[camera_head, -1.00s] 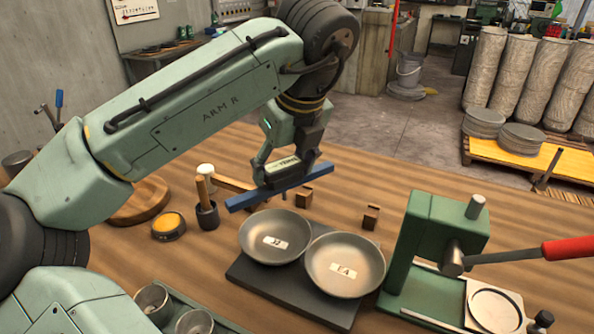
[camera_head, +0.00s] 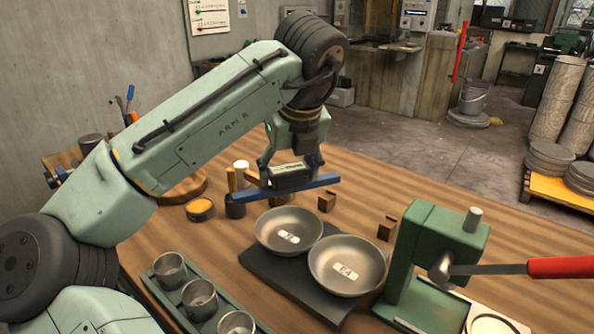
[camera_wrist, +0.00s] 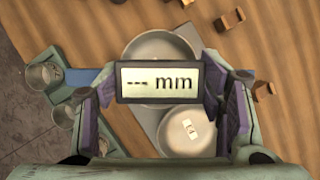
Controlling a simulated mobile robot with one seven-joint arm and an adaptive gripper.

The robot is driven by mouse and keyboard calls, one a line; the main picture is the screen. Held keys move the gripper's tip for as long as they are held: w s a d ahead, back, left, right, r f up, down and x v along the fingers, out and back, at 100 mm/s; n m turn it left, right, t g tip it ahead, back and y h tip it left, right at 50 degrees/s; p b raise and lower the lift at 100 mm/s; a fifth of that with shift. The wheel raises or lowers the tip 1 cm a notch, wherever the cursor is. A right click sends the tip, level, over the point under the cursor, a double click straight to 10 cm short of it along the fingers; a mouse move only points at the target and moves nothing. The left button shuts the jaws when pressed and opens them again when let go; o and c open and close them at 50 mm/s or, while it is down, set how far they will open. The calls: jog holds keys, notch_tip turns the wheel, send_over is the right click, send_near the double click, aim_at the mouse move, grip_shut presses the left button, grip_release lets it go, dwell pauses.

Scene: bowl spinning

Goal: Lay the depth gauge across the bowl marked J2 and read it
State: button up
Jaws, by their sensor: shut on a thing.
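The depth gauge is a blue bar (camera_head: 325,182) with a display box, which in the wrist view (camera_wrist: 160,82) reads "--- mm". My gripper (camera_head: 291,176) is shut on the gauge and holds it in the air, apart from the bowls. The bowl marked J2 (camera_head: 268,241) is the left grey metal bowl, on a dark plate (camera_head: 262,268). In the wrist view the gauge overlaps this bowl (camera_wrist: 160,46), and its label is hidden. A second bowl, seemingly marked E4 (camera_head: 370,283), sits close to its right.
A green lever press (camera_head: 425,255) with a red handle stands right of the bowls. Metal cups (camera_head: 200,300) sit in a green tray at front left. A yellow tin (camera_head: 200,210), a dark pot with wooden handles and small wooden blocks (camera_head: 327,203) stand behind.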

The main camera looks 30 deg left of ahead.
aim_at(288, 191)
jog(key=shift+a+f, duration=0.1)
jog(key=shift+f, duration=0.1)
notch_tip(288, 191, down, 5)
jog(key=b, duration=0.5)
jog(key=shift+r, duration=0.2)
jog(key=shift+f+b, duration=0.65)
jog(key=shift+f, duration=1.1)
jog(key=shift+f, duration=0.2)
jog(key=o, duration=1.6)
jog(key=shift+c, duration=0.2)
jog(key=v, duration=1.2)
jog(key=shift+f, duration=0.1)
